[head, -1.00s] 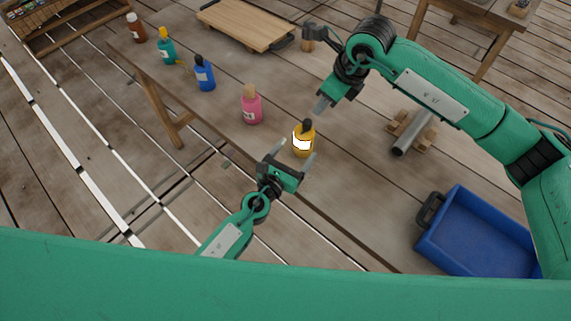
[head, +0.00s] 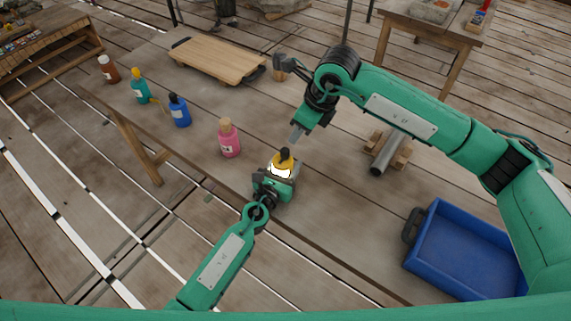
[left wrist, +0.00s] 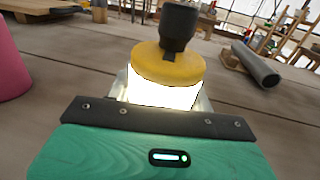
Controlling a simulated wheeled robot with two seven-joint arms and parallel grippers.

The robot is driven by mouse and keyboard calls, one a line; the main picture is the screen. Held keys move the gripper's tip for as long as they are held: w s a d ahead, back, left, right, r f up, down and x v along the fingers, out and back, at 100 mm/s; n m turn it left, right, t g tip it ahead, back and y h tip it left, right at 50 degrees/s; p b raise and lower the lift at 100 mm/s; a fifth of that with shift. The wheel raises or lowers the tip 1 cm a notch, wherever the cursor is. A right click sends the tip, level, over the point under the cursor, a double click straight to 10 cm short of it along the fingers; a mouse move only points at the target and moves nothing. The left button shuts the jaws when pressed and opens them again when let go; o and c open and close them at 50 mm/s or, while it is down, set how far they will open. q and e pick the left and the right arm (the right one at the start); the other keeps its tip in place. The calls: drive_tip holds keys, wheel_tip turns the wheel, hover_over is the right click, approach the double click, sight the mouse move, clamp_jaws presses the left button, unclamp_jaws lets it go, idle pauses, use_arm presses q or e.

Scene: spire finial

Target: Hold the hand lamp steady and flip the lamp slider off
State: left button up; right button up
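The hand lamp (head: 281,167) is a small yellow lamp with a black top and a glowing white band. It stands upright near the table's front edge. In the left wrist view the lamp (left wrist: 167,66) is straight ahead, its band shining brightly. My left gripper (head: 279,176) is at the lamp, with its fingers on either side. In the left wrist view the finger edges lie close beside the band; I cannot tell whether they touch it. My right gripper (head: 297,133) points down above the table behind the lamp, apart from it; its finger opening cannot be made out. No slider can be made out.
A pink bottle (head: 229,140) stands left of the lamp, then blue (head: 180,112), teal (head: 140,88) and brown (head: 108,70) bottles. A wooden board (head: 218,60) lies behind. A grey pipe (head: 388,153) on wooden blocks and a blue tray (head: 468,252) are at right.

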use_arm(q)
drive_tip(key=c, duration=0.3)
drive_tip(key=shift+c, duration=0.4)
use_arm(e)
drive_tip(key=shift+f, duration=0.1)
drive_tip(key=c, duration=0.6)
drive_tip(key=shift+w+f, duration=0.2)
drive_tip(key=shift+f, duration=0.05)
clamp_jaws()
drive_tip(key=w+d+f+n+t+y, duration=0.1)
drive_tip(key=w+f+n+t+y, duration=0.3)
drive_tip(key=f+n+y, duration=0.3)
drive_tip(key=s+d+f+n+t+y, duration=0.3)
drive_tip(key=s+d+n+t, duration=0.1)
drive_tip(key=d+n, duration=0.3)
drive_tip(key=shift+d+f+n+t, duration=0.25)
drive_tip(key=shift+n+t, duration=0.55)
drive_tip(key=shift+n, duration=0.1)
